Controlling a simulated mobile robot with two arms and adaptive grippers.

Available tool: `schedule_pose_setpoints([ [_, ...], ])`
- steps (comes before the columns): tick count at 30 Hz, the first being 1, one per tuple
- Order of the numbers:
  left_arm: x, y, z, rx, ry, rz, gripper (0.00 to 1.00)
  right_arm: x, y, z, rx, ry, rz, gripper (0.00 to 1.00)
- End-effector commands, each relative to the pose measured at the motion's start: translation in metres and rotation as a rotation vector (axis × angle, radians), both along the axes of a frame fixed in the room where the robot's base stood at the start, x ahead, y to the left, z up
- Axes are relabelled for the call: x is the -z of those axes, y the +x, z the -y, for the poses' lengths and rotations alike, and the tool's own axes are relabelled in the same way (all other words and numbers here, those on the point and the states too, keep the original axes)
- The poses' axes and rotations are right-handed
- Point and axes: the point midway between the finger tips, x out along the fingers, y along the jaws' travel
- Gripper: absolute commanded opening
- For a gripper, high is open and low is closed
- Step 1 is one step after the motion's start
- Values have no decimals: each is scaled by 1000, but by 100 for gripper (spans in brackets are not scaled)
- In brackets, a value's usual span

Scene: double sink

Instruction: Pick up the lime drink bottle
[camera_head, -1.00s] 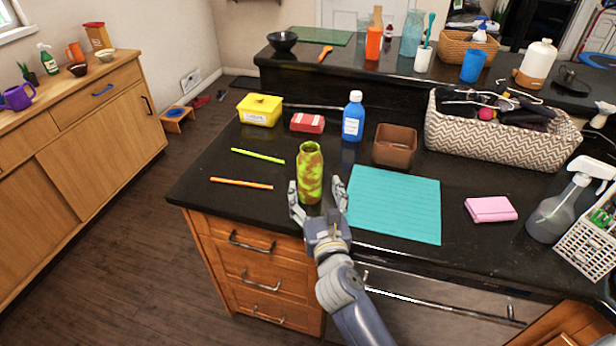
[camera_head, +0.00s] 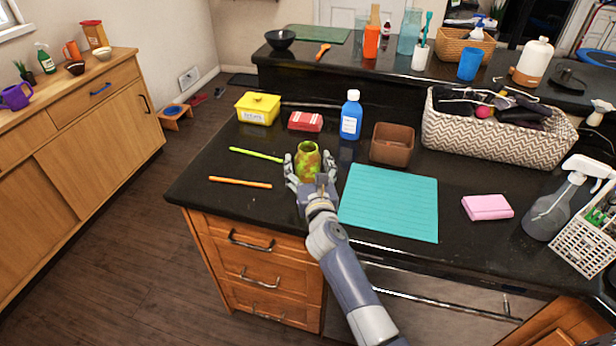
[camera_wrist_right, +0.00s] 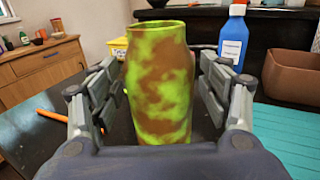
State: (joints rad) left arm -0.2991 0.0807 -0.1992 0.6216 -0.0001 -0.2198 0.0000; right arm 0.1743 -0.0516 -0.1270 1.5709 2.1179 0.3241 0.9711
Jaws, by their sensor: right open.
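The lime drink bottle (camera_head: 308,158) is a green and brown mottled, open-topped bottle standing upright on the black counter. My right gripper (camera_head: 309,170) is open around it, one finger on each side. In the right wrist view the bottle (camera_wrist_right: 158,85) fills the space between the fingers of my right gripper (camera_wrist_right: 160,105). A narrow gap shows beside the fingers; whether either one touches the bottle I cannot tell. The bottle's lower part is hidden behind my gripper in the head view. My left gripper is not in view.
A green stick (camera_head: 256,154) and an orange stick (camera_head: 240,182) lie left of the bottle. A red box (camera_head: 305,121), a blue bottle (camera_head: 351,115) and a brown pot (camera_head: 392,144) stand behind it. A teal mat (camera_head: 390,203) lies to the right.

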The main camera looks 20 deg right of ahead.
Motion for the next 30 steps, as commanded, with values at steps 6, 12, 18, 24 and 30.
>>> schedule_pose_setpoints([
  [6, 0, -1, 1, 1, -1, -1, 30, -1, 0, 0, -1, 0, 1, 60],
  [12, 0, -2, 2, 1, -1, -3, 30, 0, 0, 0, -1, 0, 1, 22],
  [18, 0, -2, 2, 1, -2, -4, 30, -1, 0, 0, -1, -1, 1, 22],
  [24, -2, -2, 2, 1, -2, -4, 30, -7, 0, 0, -1, -3, 4, 22],
  [30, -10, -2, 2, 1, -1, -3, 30, -31, 0, 0, -1, -4, 7, 22],
])
